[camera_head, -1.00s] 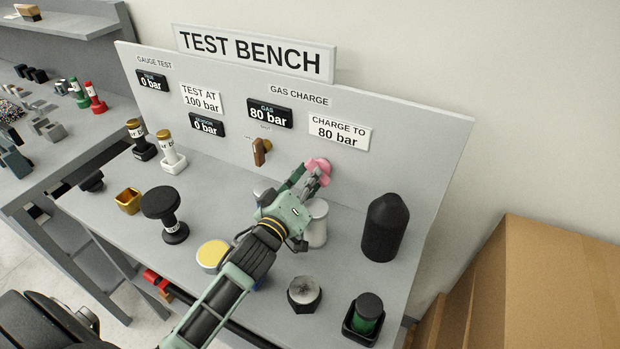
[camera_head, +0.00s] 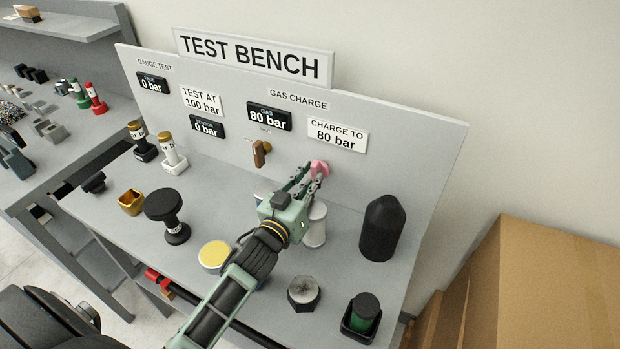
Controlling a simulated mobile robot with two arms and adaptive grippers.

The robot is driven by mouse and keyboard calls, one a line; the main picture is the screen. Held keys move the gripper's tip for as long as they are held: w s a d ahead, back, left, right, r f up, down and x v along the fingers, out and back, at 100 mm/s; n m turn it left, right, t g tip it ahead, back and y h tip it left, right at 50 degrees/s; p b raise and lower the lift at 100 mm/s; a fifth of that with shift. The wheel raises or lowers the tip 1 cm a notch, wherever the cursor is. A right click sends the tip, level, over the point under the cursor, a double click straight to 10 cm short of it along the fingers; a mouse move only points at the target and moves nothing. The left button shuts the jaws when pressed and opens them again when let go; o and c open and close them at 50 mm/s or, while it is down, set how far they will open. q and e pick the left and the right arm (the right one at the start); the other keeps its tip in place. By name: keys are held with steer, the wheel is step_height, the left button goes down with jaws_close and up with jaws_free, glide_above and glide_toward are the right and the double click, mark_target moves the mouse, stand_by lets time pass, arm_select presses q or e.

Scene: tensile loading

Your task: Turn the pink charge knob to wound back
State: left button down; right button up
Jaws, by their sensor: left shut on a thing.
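The pink charge knob (camera_head: 320,168) sits on the upright panel of the test bench, below the "CHARGE TO 80 bar" label (camera_head: 338,134). My left gripper (camera_head: 312,174) reaches up from the front and is shut on the knob, with its fingers hiding part of it. The gas display (camera_head: 269,115) reads 80 bar. A brown lever (camera_head: 258,153) stands on the panel to the left of the knob. My right gripper is not in view.
A white cylinder (camera_head: 316,226) stands just right of my gripper, and a black bottle-shaped cylinder (camera_head: 382,228) farther right. A yellow-topped disc (camera_head: 213,254), a hex nut-like part (camera_head: 303,293) and a black mushroom-shaped part (camera_head: 165,212) surround my arm. Cardboard boxes (camera_head: 545,285) stand at right.

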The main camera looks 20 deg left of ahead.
arm_select(q)
steer(key=shift+m, duration=0.6)
steer(key=shift+r, duration=0.1)
steer(key=c, duration=1.7)
jaws_free()
step_height(320, 180, up, 10)
steer(key=shift+f, duration=0.1)
